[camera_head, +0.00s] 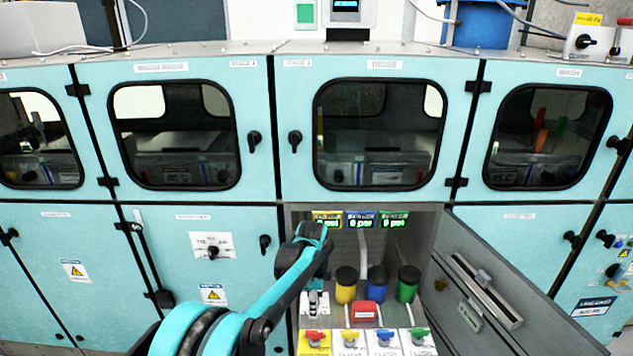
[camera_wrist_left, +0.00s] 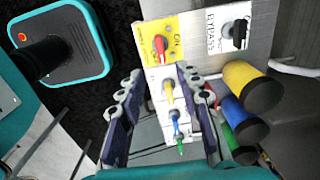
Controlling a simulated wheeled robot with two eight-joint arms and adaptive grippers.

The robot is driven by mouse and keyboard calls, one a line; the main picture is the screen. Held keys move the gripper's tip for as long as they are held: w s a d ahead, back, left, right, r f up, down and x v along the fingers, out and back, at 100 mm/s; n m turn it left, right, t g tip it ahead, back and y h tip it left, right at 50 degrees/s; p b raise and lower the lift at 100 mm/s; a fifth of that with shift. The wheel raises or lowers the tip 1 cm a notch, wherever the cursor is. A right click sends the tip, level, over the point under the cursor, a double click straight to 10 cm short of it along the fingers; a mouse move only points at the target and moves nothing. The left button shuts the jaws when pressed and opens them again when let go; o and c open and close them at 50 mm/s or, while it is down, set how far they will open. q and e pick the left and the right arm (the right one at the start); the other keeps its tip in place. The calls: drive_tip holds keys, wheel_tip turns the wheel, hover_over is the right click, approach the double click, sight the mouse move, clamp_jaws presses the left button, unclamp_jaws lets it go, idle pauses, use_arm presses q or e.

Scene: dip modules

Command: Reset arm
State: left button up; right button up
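My left arm reaches in from the lower left in the head view, and its far end (camera_head: 311,248) is in front of the open cabinet bay. Its fingers are not clear there. In the left wrist view my left gripper (camera_wrist_left: 157,82) has its two fingers spread apart with nothing held between them. A panel with red (camera_wrist_left: 160,45), yellow (camera_wrist_left: 168,90), blue (camera_wrist_left: 175,118) and green (camera_wrist_left: 180,145) handles lies beyond and between the fingers. I cannot tell whether they touch it. My right gripper is not in view.
The bay holds yellow (camera_head: 345,285), blue (camera_head: 377,283) and green (camera_head: 408,284) black-topped cylinders and a red block (camera_head: 365,312). A black bypass switch (camera_wrist_left: 236,31) is beside the red handle. The grey door (camera_head: 500,285) hangs open at right. Teal cabinets (camera_head: 180,240) flank the bay.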

use_arm(q)
drive_tip(key=s+a+r+n+t, duration=0.3)
drive_tip(key=s+a+r+n, duration=0.5)
drive_tip(key=s+a+r, duration=0.3)
drive_tip(key=s+a+f+n+t, duration=0.1)
drive_tip(key=s+a+n+t, duration=0.1)
drive_tip(key=s+n, duration=0.3)
drive_tip(key=s+a+f+n+t, duration=0.1)
drive_tip(key=s+a+n+t, duration=0.1)
drive_tip(key=s, duration=0.9)
drive_tip(key=a+n, duration=0.1)
drive_tip(key=n, duration=0.1)
drive_tip(key=shift+s+a+f+n, duration=0.15)
drive_tip(key=shift+s+a+n, duration=0.1)
drive_tip(key=shift+a+n, duration=0.15)
